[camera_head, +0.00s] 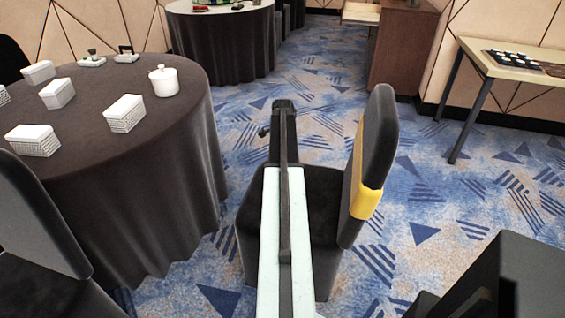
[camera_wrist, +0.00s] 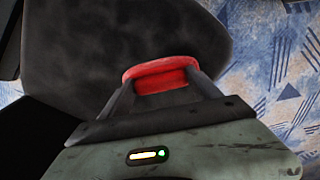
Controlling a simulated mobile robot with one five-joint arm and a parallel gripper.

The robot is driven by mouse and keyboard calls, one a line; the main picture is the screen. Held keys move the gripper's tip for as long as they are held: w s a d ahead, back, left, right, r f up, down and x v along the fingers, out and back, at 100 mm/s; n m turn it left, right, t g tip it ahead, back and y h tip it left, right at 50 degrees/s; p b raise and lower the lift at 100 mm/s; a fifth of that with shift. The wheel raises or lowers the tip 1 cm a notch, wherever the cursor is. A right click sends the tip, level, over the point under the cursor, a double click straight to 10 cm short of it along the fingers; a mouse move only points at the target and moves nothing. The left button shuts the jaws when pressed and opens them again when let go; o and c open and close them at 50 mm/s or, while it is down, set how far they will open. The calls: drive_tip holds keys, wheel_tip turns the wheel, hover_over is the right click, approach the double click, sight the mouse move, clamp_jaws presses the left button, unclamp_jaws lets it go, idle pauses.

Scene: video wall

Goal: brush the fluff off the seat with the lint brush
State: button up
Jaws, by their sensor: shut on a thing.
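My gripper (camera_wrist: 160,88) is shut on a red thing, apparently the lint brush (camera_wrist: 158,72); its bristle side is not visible. In the wrist view the brush shows in front of a dark grey chair surface, apparently the seat (camera_wrist: 75,45); I cannot tell whether they touch. In the head view the black seat (camera_head: 322,205) shows to the right of my arm, which covers part of it. Faint paler mottling shows on the dark surface in the wrist view, but I cannot make out distinct fluff.
The chair's upright back (camera_head: 378,135), with a yellow band (camera_head: 366,202), stands to the right of my arm. A round table with a dark cloth (camera_head: 120,200) stands at the left with white boxes and a pot. Patterned carpet (camera_head: 430,220) lies open at the right.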

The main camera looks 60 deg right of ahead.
drive_tip(key=shift+r, duration=0.5)
wheel_tip(320, 180, up, 3)
drive_tip(key=p, duration=0.3)
drive_tip(key=shift+r, duration=0.1)
